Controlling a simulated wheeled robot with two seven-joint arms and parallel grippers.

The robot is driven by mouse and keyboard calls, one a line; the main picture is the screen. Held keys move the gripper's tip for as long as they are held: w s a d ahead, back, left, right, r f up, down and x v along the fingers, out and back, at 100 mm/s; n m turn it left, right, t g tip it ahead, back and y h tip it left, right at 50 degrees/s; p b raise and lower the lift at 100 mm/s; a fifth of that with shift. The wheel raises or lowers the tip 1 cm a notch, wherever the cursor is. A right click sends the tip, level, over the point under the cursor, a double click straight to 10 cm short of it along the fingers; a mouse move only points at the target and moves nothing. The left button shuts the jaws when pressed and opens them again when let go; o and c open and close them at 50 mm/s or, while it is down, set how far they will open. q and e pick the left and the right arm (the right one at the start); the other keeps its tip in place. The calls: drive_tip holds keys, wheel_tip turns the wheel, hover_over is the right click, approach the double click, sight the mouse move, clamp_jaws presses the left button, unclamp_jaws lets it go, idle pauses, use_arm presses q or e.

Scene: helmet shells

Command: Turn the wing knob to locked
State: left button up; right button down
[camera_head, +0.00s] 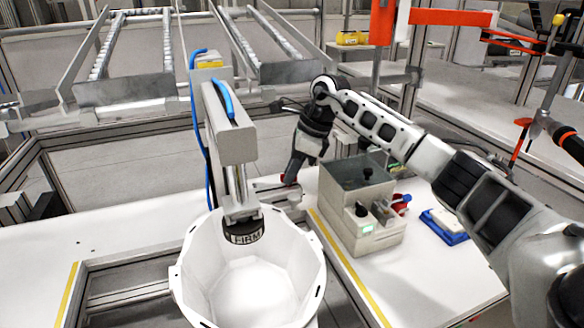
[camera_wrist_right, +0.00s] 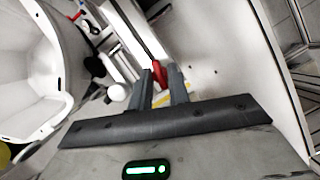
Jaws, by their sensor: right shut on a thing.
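The red wing knob (camera_head: 287,178) sits at the end of the metal slide behind the white shell, and only a small part of it shows in the head view. My right gripper (camera_head: 293,170) reaches down to it from above. In the right wrist view, the red knob (camera_wrist_right: 159,72) stands between the two dark fingertips of my right gripper (camera_wrist_right: 161,80), which is shut on it. I cannot read the knob's lock position or any marking. My left gripper is not in view.
A white faceted shell (camera_head: 195,262) stands open side up under a press head marked FIRM (camera_head: 246,233). A grey box with a clear lid (camera_head: 346,228) is close on the right, beneath my right arm. A blue tray (camera_head: 447,234) lies farther right.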

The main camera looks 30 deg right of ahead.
drive_tip(key=m+t+h, duration=0.1)
drive_tip(key=m, duration=0.2)
drive_tip(key=shift+s+r+m+p, duration=0.1)
drive_tip(key=shift+m+p, duration=0.25)
drive_tip(key=shift+m, duration=0.05)
drive_tip(key=m, duration=0.1)
drive_tip(key=m+h, duration=0.1)
drive_tip(key=m, duration=0.1)
drive_tip(key=shift+a+m+t, duration=0.2)
drive_tip(key=shift+m+t, duration=0.1)
drive_tip(key=m+h, duration=0.1)
drive_tip(key=m, duration=0.2)
drive_tip(key=m+h, duration=0.2)
drive_tip(key=m, duration=0.1)
drive_tip(key=shift+a+b, duration=0.2)
drive_tip(key=shift+b, duration=0.1)
drive_tip(key=m+h, duration=0.1)
drive_tip(key=m, duration=0.2)
drive_tip(key=m+g+b, duration=0.1)
drive_tip(key=m, duration=0.1)
drive_tip(key=shift+a+m+h, duration=0.15)
drive_tip(key=shift+m+h, duration=0.25)
drive_tip(key=m, duration=0.2)
drive_tip(key=m+g+h, duration=0.1)
drive_tip(key=m, duration=0.1)
drive_tip(key=shift+w+m+g, duration=0.2)
drive_tip(key=shift+m+g, duration=0.1)
drive_tip(key=shift+m, duration=0.1)
